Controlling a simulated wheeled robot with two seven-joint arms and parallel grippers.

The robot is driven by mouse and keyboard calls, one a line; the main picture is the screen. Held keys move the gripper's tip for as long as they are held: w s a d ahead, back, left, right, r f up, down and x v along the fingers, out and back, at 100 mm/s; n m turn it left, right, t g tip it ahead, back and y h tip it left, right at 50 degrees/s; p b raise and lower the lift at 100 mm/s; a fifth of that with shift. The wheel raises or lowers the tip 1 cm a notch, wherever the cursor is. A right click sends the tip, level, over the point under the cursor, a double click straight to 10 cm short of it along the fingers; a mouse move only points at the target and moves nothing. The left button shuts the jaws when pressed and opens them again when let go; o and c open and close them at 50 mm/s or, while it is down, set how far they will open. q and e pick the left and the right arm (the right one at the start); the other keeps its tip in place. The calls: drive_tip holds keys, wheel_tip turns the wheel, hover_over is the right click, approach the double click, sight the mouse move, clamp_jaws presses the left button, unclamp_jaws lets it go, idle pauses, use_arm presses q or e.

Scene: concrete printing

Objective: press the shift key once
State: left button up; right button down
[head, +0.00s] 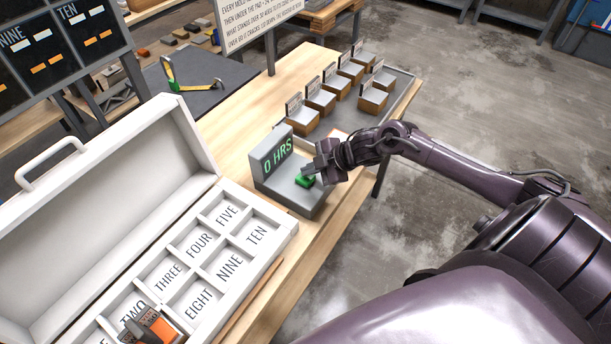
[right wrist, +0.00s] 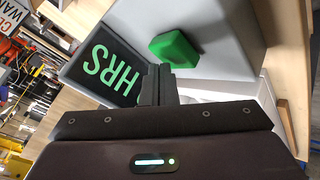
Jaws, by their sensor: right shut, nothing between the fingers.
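A grey device (head: 290,189) with a dark display reading "0 HRS" in green stands on the wooden table. A green key (head: 306,181) sits on its low front part; I take it as the shift key. The key also shows in the right wrist view (right wrist: 175,50), near the display (right wrist: 104,70). My right gripper (head: 308,168) is shut and empty, with its fingertips (right wrist: 160,72) close beside the key. I cannot tell whether they touch it. My left gripper is not in view.
An open white case (head: 278,243) with numbered compartments stands left of the device, an orange-and-grey item (head: 158,326) in it. Several small brown boxes with label cards (head: 302,119) stand behind. A dark mat (head: 205,97) holds a yellow-and-green tool (head: 172,78). Bare floor lies right.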

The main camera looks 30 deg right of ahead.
sight(310, 177)
drive_tip(key=shift+f+b, duration=0.3)
drive_tip(key=shift+f, duration=0.25)
idle(0.6)
drive_tip(key=shift+r+p, duration=0.9)
drive_tip(key=shift+r, duration=0.05)
wheel_tip(310, 177, up, 5)
drive_tip(key=p, duration=0.4)
drive_tip(key=shift+r+p, duration=0.1)
drive_tip(key=shift+p, duration=0.3)
